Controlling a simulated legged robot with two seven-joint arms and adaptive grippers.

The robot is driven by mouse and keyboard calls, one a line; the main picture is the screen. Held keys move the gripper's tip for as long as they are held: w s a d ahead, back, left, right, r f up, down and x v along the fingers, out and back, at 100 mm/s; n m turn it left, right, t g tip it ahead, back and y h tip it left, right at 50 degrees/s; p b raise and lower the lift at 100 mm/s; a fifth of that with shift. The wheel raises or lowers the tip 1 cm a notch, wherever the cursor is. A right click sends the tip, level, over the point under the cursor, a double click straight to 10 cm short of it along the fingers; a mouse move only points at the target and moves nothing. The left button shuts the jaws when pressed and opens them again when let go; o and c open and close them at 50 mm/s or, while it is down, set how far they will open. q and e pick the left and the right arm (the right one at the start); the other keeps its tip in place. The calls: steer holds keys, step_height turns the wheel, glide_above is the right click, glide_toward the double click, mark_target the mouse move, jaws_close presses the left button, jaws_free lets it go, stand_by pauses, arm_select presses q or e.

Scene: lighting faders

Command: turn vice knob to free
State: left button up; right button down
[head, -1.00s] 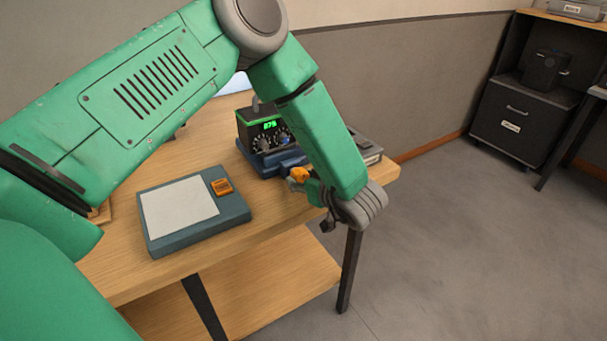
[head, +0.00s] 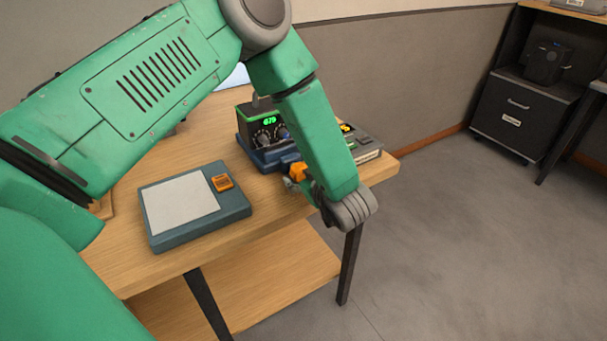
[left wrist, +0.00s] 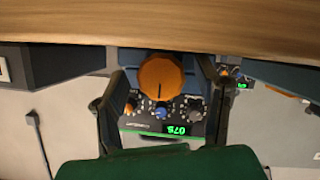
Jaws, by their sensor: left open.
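The vice knob is a large orange round knob (left wrist: 160,77) with a dark line on its face, in the left wrist view. In the head view the orange knob (head: 298,171) sits at the front of a blue vice base (head: 262,159), partly covered by my gripper. A black box with a green display (head: 262,124) stands in the vice. My left gripper (head: 296,186) is open close to the knob. In the left wrist view its two dark fingers (left wrist: 162,82) stand on either side of the knob; contact cannot be told. My right gripper is not in view.
A teal panel with a white pad and orange button (head: 194,207) lies left of the vice on the wooden table (head: 265,212). A grey device (head: 364,147) stands behind my left forearm near the table's right end. A black cabinet (head: 522,112) stands far right.

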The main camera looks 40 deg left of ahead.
arm_select(q)
steer(key=v, duration=1.2)
steer(key=shift+f, duration=0.2)
